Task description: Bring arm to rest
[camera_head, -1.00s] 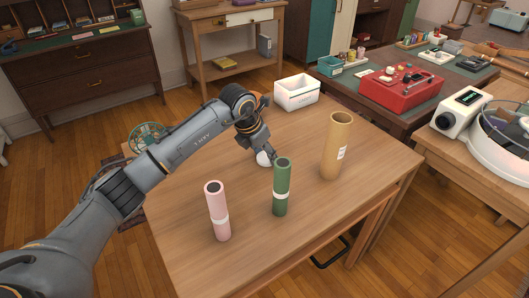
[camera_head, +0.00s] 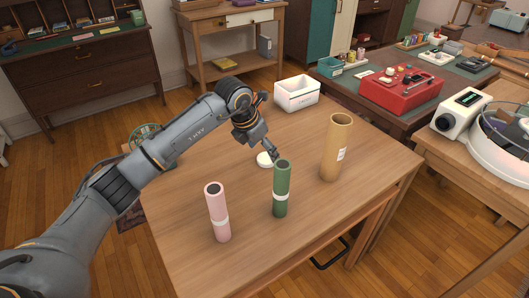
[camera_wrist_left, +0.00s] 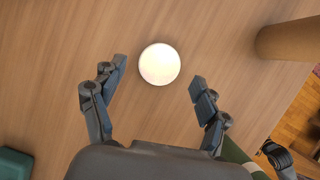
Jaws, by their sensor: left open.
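My left arm reaches in from the left over the wooden table. My left gripper (camera_head: 267,150) is above the table, behind the green tube. In the left wrist view the left gripper (camera_wrist_left: 159,75) is open, with nothing between its fingers.
On the table (camera_head: 190,260) stand a pink tube (camera_head: 219,215), a green tube (camera_head: 281,190) and a brown tube (camera_head: 335,150), all upright. A white box (camera_head: 297,93) is at the back edge. The left front of the table is clear.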

